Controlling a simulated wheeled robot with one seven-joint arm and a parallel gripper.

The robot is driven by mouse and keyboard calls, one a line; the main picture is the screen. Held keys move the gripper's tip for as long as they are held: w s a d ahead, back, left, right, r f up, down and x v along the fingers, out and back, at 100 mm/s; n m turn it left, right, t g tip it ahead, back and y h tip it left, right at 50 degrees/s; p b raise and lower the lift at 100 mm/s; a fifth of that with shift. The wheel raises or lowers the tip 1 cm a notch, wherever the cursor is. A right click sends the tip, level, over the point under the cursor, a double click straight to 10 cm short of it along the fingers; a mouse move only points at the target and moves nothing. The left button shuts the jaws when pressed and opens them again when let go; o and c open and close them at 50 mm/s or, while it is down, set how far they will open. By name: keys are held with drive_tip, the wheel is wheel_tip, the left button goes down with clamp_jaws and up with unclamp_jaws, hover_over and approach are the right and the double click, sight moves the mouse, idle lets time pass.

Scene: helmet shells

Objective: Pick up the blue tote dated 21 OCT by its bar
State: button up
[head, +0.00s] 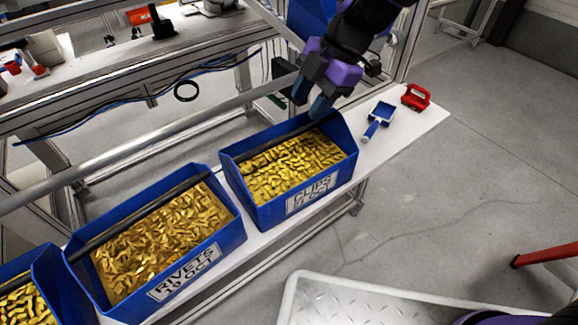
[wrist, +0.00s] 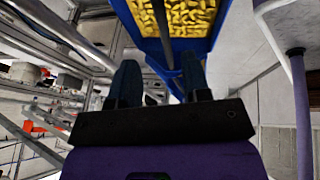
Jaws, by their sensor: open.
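A blue tote (head: 262,214) full of gold clips stands on the white shelf in the head view. Its front label reads CLIPS and what looks like 21 OCT, partly blurred. A dark bar (head: 270,146) runs across its top. My gripper (head: 311,102) is open and empty, near the bar's right end at the tote's back corner. In the wrist view, the tote (wrist: 207,45) is at the top, and its bar (wrist: 160,28) points down toward the gap between my two fingers (wrist: 160,72). I cannot tell whether they touch the bar.
A blue tote labelled RIVETS (head: 232,238) stands close on the left, with another tote (head: 46,278) beyond it. A rail and frame run behind the totes.

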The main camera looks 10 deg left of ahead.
sight(292, 133)
drive_tip(key=x, duration=0.9)
drive_tip(key=shift+s+d, duration=0.15)
drive_tip(key=shift+s, duration=0.05)
drive_tip(key=shift+c, duration=0.4)
clamp_jaws()
drive_tip(key=shift+r, duration=0.1)
idle(0.8)
